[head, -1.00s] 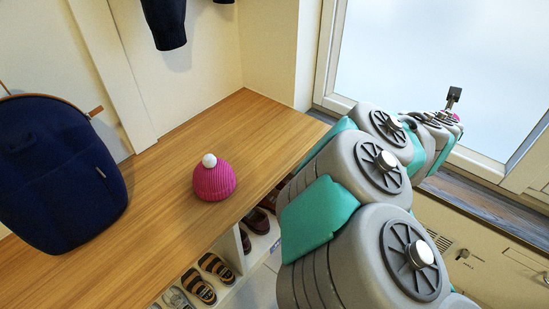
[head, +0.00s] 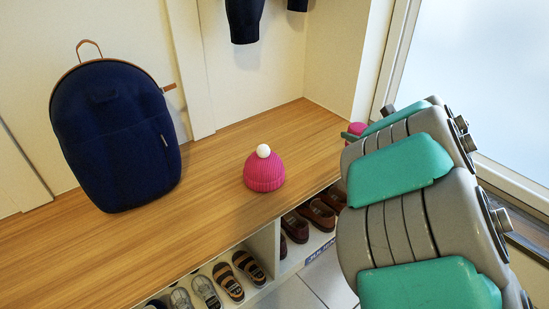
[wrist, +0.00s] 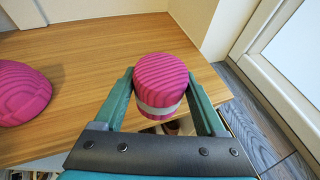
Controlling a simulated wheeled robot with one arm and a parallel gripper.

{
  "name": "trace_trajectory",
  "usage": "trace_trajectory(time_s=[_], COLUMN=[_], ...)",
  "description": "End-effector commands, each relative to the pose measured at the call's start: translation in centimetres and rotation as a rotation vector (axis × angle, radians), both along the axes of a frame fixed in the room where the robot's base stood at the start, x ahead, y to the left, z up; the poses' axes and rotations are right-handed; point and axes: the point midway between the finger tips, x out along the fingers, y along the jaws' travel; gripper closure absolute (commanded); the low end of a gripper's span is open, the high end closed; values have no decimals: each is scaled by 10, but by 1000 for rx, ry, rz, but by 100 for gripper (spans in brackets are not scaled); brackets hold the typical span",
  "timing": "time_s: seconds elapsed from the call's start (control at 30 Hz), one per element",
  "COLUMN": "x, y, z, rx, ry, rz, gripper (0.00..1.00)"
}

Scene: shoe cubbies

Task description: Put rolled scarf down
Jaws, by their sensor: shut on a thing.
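The rolled scarf (wrist: 161,82) is a pink ribbed roll with a pale band around its lower part. In the wrist view my gripper (wrist: 161,92) is shut on it, one finger on each side. Beyond and around the scarf shows the wooden bench top (wrist: 95,62), with the scarf near the bench's front edge in that view. I cannot tell its height above the bench.
A pink pompom hat (head: 265,172) sits mid-bench, also at the left of the wrist view (wrist: 20,92). A navy backpack (head: 118,135) stands at the bench's left. Shoes (head: 310,218) fill cubbies below. Dark clothing (head: 243,18) hangs above. Bench between backpack and hat is clear.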

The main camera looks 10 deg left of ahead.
Motion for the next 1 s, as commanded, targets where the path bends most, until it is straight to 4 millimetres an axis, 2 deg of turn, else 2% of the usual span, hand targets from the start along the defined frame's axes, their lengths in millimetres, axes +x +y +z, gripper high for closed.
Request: trace_trajectory(time_s=[0.03, 0.13, 0.3, 0.4, 0.5, 0.57, 0.67, 1.0], x=[-5, -25, -63, -79, -86, -82, -67, -5], y=[2, 11, 18, 19, 22, 26, 39, 83], z=[-8, -13, -12, -9, -8, -8, -9, -17], rx=[5, 1, -3, -3, 0, 1, 0, 2], ry=[-5, -7, -7, -4, -3, -1, -2, 0], rz=[69, 229, 449, 526, 565, 576, 579, 577], gripper=[85, 85, 85, 85, 85, 85, 85, 85])
